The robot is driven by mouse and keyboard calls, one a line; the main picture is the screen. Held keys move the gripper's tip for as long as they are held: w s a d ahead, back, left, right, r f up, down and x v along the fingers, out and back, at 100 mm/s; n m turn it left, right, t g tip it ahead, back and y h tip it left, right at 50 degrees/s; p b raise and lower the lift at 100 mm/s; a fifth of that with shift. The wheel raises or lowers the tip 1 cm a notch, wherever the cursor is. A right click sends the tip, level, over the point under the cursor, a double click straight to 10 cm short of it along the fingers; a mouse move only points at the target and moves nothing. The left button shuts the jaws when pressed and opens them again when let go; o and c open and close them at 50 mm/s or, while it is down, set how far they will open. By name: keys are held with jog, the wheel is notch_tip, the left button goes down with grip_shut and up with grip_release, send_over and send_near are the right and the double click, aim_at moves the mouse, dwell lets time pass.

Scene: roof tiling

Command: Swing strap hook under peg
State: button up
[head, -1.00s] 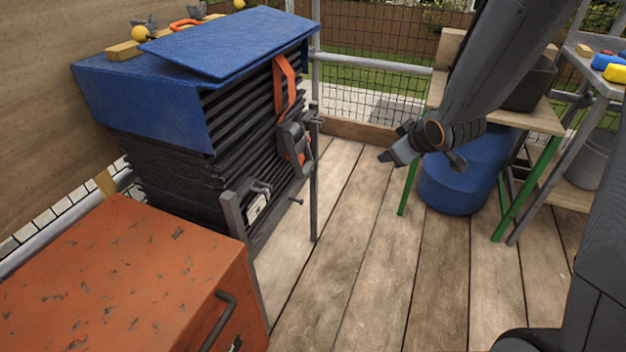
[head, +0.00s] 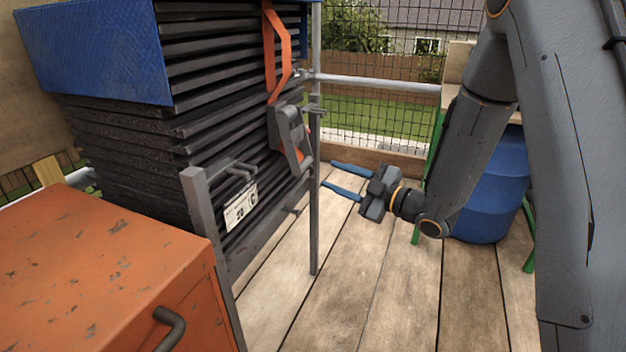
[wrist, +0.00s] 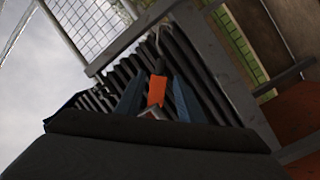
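An orange strap (head: 270,45) hangs down the front of the stack of dark tiles (head: 215,100). It runs into a grey ratchet buckle (head: 288,130), and a bit of orange shows below it. In the wrist view the strap (wrist: 157,90) appears between my fingers, with a small grey metal piece (wrist: 150,113), perhaps the hook, at its near end. Short grey pegs (head: 240,168) stick out from the rack; I cannot tell which one is meant. My gripper (head: 328,173) is open, blue fingers apart, pointing left towards the rack just right of its post. I see no contact with the strap.
The grey rack post (head: 315,200) stands between my gripper and the tiles. A blue cover (head: 95,50) drapes the stack. An orange chest (head: 100,270) is front left. A blue barrel (head: 490,195) stands behind my arm. The plank floor (head: 370,290) is clear.

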aim_at(313, 168)
jog(key=shift+b+x, duration=1.45)
jog(key=shift+x, duration=2.4)
grip_shut()
